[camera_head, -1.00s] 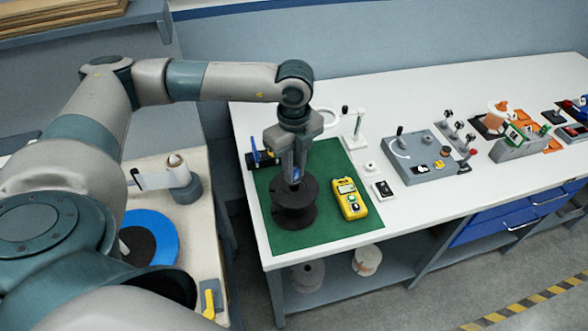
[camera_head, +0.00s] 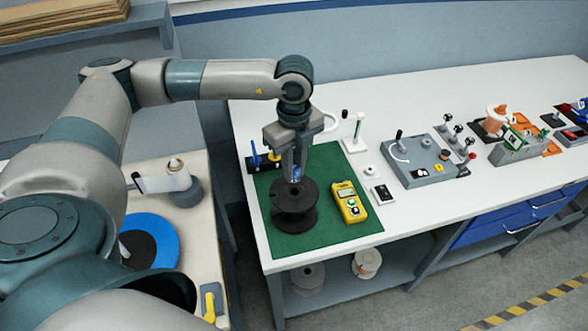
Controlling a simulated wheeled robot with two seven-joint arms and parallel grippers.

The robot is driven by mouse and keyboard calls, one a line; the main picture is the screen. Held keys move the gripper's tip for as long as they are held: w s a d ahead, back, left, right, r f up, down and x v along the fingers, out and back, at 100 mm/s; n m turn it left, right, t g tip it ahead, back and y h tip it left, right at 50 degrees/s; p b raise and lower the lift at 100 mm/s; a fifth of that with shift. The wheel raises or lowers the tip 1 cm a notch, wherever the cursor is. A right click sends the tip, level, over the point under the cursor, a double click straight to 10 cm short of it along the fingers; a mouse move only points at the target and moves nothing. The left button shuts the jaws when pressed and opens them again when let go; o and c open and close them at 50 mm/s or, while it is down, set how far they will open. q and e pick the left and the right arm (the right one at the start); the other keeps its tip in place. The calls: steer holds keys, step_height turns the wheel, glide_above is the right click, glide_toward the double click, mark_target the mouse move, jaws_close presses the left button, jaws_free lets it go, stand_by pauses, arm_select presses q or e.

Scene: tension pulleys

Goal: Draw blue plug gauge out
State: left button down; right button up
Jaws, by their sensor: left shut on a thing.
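The blue plug gauge (camera_head: 296,174) shows as a small blue piece between the fingers of my left gripper (camera_head: 294,170). My left gripper points down and is shut on it, right above the black spool (camera_head: 294,206). The spool stands upright on the green mat (camera_head: 345,228). The fingers hide most of the gauge, and I cannot tell whether its lower end is still inside the spool's bore. My right gripper is not in view.
A yellow meter (camera_head: 349,203) lies on the mat right of the spool. A dark rack with blue and yellow upright pieces (camera_head: 262,161) stands behind it at the left. A grey fixture with levers (camera_head: 418,158) stands further right. The white bench (camera_head: 420,210) is clear in front.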

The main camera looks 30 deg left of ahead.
arm_select(q)
steer(key=shift+r, duration=0.95)
steer(key=shift+r+p, duration=0.15)
steer(key=shift+p, duration=0.15)
steer(key=shift+s, duration=0.1)
